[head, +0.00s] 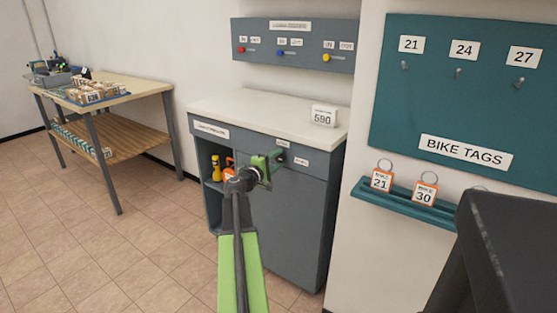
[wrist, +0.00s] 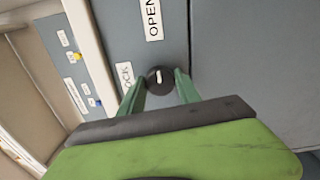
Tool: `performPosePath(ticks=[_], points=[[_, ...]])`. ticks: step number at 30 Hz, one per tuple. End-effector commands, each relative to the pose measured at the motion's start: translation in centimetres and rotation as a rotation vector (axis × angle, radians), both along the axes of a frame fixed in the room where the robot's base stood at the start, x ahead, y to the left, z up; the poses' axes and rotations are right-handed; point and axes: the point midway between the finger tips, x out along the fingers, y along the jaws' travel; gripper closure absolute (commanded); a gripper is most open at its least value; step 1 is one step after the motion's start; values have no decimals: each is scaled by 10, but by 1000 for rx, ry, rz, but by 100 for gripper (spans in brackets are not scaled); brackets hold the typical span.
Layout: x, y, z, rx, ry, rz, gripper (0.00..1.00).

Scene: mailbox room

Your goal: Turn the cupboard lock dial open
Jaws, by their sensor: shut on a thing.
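The lock dial (wrist: 159,79) is a small dark round knob with a short white mark, on the grey cupboard (head: 284,215). In the wrist view the mark runs nearly up and down, its upper end towards the OPEN label (wrist: 152,20). A second label (wrist: 124,77), partly hidden and reading "OCK", is left of the dial. My gripper (wrist: 160,84) is shut on the dial, one green finger on each side. In the head view my gripper (head: 278,154) reaches the upper front of the cupboard and hides most of the dial.
A 590 card (head: 323,116) stands on the pale cupboard top (head: 255,112). An open shelf at the left holds a yellow object (head: 215,168). A teal ledge (head: 408,206) with bike tags juts out at right. A wooden table (head: 125,95) stands far left; the floor between is clear.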

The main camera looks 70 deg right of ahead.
Motion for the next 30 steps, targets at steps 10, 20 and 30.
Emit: performPosePath(ticks=[10, 20, 30], points=[[-1, 0, -1, -26, -107, -2, 100], [-1, -1, 0, -29, -117, 0, 100], [0, -1, 0, -29, -114, 1, 39]])
